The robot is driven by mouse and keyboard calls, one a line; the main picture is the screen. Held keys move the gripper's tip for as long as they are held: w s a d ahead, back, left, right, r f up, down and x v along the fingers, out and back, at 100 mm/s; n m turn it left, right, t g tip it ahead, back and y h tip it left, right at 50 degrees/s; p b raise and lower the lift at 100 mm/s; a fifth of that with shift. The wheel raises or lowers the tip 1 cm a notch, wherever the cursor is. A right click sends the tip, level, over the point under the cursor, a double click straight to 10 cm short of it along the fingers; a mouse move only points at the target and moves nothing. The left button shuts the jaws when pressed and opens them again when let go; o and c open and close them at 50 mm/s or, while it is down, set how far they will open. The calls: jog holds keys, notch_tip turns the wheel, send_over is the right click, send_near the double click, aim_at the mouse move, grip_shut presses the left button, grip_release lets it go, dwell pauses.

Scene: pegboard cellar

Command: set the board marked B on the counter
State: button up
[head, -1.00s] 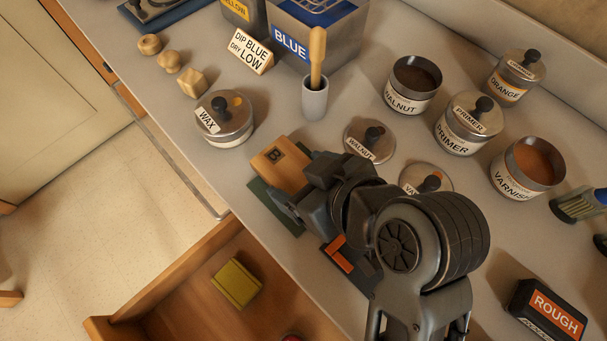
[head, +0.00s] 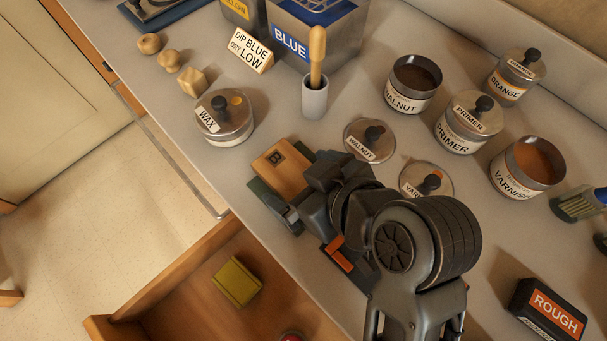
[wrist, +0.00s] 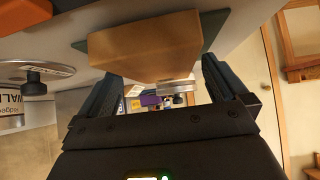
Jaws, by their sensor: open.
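The wooden board marked B (head: 282,168) lies on a dark green flat piece (head: 257,187) near the counter's front edge, its letter facing up. My gripper (head: 308,195) is open at the board's near right end. In the wrist view the board (wrist: 140,52) shows just beyond the fingertips, and the gripper (wrist: 162,85) has a clear space between its two fingers. Part of the board and green piece is hidden behind my gripper in the head view. The counter (head: 200,150) is pale grey.
Walnut (head: 370,141) and varnish (head: 427,182) lids lie right of my gripper. The wax tin (head: 224,120) and a grey cup with a wooden-handled tool (head: 315,98) stand behind. An orange-and-black item (head: 340,256) lies close to my wrist. An open drawer (head: 190,300) holds a yellow block (head: 236,283).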

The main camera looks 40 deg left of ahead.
jog(key=v, duration=1.2)
jog(key=shift+r, duration=0.1)
